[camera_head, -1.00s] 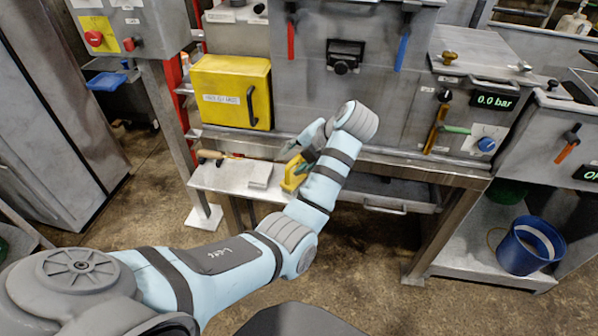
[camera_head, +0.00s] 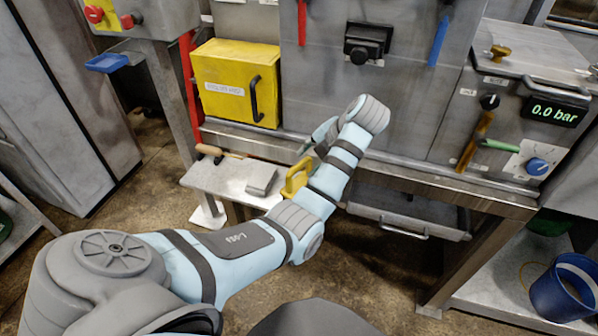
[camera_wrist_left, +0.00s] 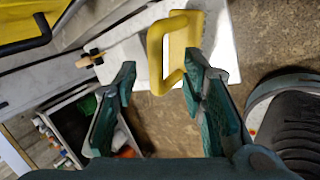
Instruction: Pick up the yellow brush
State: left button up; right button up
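The yellow brush (camera_head: 294,179) is at the right end of a small pale shelf (camera_head: 215,178), partly hidden by my left arm. In the left wrist view the brush (camera_wrist_left: 157,62) shows a looped yellow handle pointing toward my left gripper (camera_wrist_left: 160,68). My left gripper is open, with its two green-grey fingers on either side of the handle's end. The handle's right edge is close to the right finger; I cannot tell whether they touch. In the head view the left gripper (camera_head: 320,140) is partly hidden behind its own wrist. My right gripper is not in view.
A wooden-handled tool (camera_head: 214,152) and a grey block (camera_head: 261,180) lie on the same shelf. A yellow box (camera_head: 225,85) is mounted behind it. A drawer (camera_head: 405,222) sits under the bench to the right. A blue bucket (camera_head: 562,290) stands at lower right.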

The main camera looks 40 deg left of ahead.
aim_at(302, 164)
pick_arm(q)
jog(key=shift+w+a+f, duration=0.2)
jog(key=shift+a+f, duration=0.05)
jog(key=shift+f, duration=0.3)
jog(key=x, duration=0.1)
jog(key=b+x, duration=0.2)
jog(key=x, duration=0.1)
jog(key=shift+s+a+r, duration=0.1)
jog(key=shift+s+a, duration=0.15)
jog(key=shift+a, duration=0.2)
grip_shut()
